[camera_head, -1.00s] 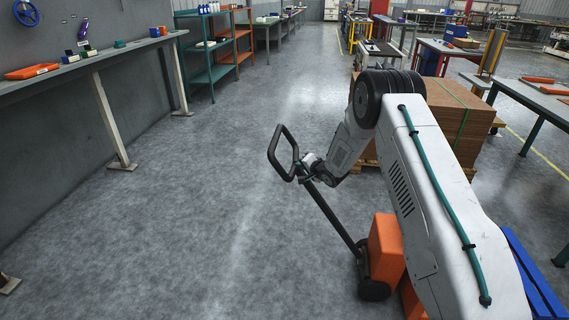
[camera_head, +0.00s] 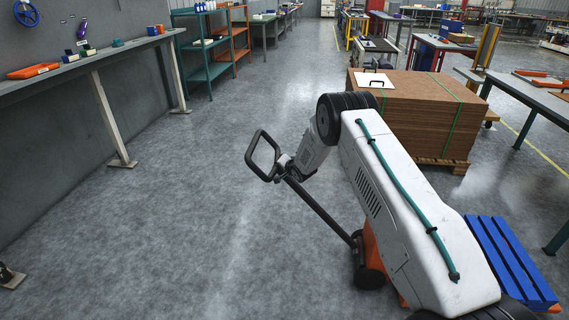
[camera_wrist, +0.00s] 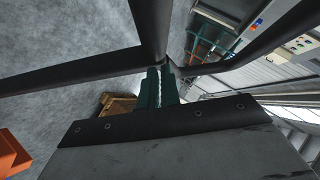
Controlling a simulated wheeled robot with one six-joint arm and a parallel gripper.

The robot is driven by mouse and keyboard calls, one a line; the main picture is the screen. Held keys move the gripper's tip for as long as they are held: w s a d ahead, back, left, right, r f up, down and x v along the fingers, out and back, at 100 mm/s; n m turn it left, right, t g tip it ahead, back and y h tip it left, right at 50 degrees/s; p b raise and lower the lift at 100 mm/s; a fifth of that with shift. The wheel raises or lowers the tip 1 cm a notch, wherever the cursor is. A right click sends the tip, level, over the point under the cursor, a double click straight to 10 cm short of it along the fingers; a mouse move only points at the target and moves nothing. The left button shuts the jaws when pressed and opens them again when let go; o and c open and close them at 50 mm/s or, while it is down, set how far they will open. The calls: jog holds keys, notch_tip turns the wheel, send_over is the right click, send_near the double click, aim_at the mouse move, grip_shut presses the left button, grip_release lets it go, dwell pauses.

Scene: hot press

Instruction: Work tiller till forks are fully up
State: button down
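The tiller (camera_head: 320,212) is a black shaft with a loop handle (camera_head: 250,157). It tilts up and left from the orange pallet truck body (camera_head: 371,240), with a black wheel (camera_head: 369,278) at its foot. My gripper (camera_head: 286,166) is at the base of the loop. In the wrist view, the teal fingers of my gripper (camera_wrist: 158,88) are close together on the tiller's black tube (camera_wrist: 150,25), where the bars meet. My arm hides most of the truck and its forks, so fork height cannot be judged. A blue slatted pallet (camera_head: 510,260) lies at the right.
A strapped brown stack (camera_head: 425,105) on a wooden pallet stands behind my arm. A bench (camera_head: 85,65) runs along the left wall, with teal shelves (camera_head: 207,65) beyond. A green-legged table (camera_head: 530,100) stands at right.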

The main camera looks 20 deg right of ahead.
jog(key=shift+a+f, duration=0.2)
jog(key=shift+a, duration=0.7)
jog(key=s+d+r, duration=0.6)
jog(key=s+r, duration=0.1)
jog(key=s, duration=0.3)
jog(key=shift+d+r, duration=0.15)
jog(key=shift+r, duration=0.05)
jog(key=shift+d, duration=0.1)
